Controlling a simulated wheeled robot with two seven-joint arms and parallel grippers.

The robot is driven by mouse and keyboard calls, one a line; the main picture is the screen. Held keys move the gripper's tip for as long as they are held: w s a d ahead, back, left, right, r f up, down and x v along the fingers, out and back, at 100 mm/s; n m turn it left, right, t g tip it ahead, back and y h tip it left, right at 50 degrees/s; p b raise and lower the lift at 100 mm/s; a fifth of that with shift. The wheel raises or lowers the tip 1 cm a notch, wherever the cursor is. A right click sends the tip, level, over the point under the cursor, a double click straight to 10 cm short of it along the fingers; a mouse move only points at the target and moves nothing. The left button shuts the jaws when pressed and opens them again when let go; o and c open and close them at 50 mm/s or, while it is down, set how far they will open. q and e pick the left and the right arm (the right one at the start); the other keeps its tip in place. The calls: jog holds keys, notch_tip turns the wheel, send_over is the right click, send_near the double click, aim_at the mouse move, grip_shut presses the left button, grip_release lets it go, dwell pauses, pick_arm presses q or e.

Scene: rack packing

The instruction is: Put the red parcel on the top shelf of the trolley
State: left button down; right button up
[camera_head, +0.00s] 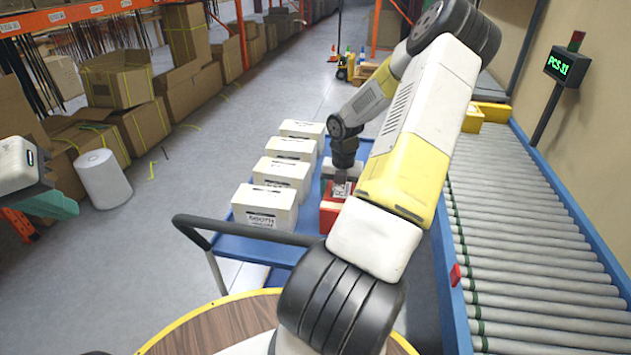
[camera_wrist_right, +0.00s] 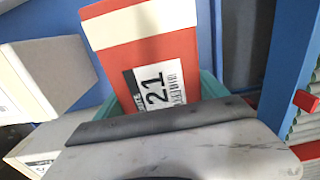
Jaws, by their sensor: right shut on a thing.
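The red parcel (camera_head: 330,212) is on the right side of the blue trolley (camera_head: 240,249), beside a row of white boxes. In the right wrist view the parcel (camera_wrist_right: 150,60) shows a white stripe and a label with "21". My right gripper (camera_head: 341,180) is shut on it, with teal fingers at its sides. The parcel is at or just above the top shelf; I cannot tell whether it touches. My right arm hides part of the trolley. My left gripper (camera_head: 48,205) is at the left edge, far from the trolley; its finger gap is not clear.
Several white boxes (camera_head: 265,205) fill the trolley's left side. The trolley's dark handle (camera_head: 250,233) is at the near end. A roller conveyor (camera_head: 530,240) runs along the right. Cardboard boxes (camera_head: 118,78) and a white roll (camera_head: 103,180) stand at left.

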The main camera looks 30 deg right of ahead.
jog(key=o, duration=1.9)
jog(key=shift+o, duration=0.2)
notch_tip(320, 180, up, 11)
jog(key=shift+f, duration=0.1)
jog(key=shift+a+r, duration=0.1)
jog(key=shift+r, duration=0.65)
jog(key=s+a+r+m+t+h, duration=0.1)
jog(key=s+a+r+m, duration=0.1)
jog(key=a+r+m, duration=0.55)
jog(key=s+a+r+m+t+h, duration=0.1)
jog(key=s+a+r+m, duration=0.2)
jog(key=a+r+m, duration=0.45)
jog(key=s+a+r+m+t+y, duration=0.2)
jog(key=s+a+m, duration=0.3)
jog(key=a+m, duration=0.1)
jog(key=s+a+r+m+t+y, duration=0.2)
jog(key=s+a+r+m, duration=0.1)
jog(key=s+a+m, duration=0.2)
jog(key=shift+s+a+r+m, duration=0.25)
jog(key=shift+s+a+m, duration=0.1)
jog(key=shift+a+m, duration=0.35)
